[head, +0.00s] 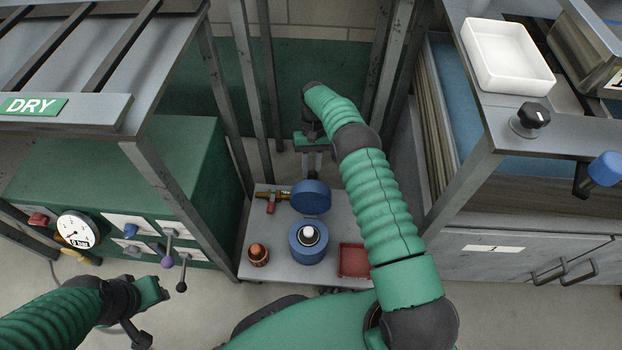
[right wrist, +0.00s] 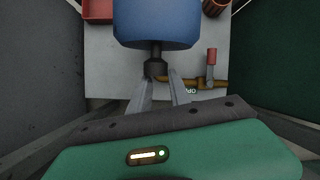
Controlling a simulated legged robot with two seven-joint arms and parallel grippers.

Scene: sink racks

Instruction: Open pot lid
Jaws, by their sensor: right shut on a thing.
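The blue pot (head: 296,250) stands on a small grey table, with a white and black round thing inside its opening. Its blue lid (head: 311,197) is raised and tilted at the pot's far side; it fills the top of the right wrist view (right wrist: 157,22). My right gripper (head: 312,168) is behind the lid. In the right wrist view its fingers (right wrist: 157,82) are shut on the lid's dark knob (right wrist: 155,67). My left gripper (head: 155,292) is at the lower left, away from the pot; its fingers do not show clearly.
On the grey table (head: 262,222) are a brown pipe with a red valve handle (head: 270,207), a copper cup (head: 259,255) and a red tray (head: 353,260). Metal posts rise behind the table. A rack marked DRY (head: 35,105) stands left, a counter with a white basin (head: 508,58) right.

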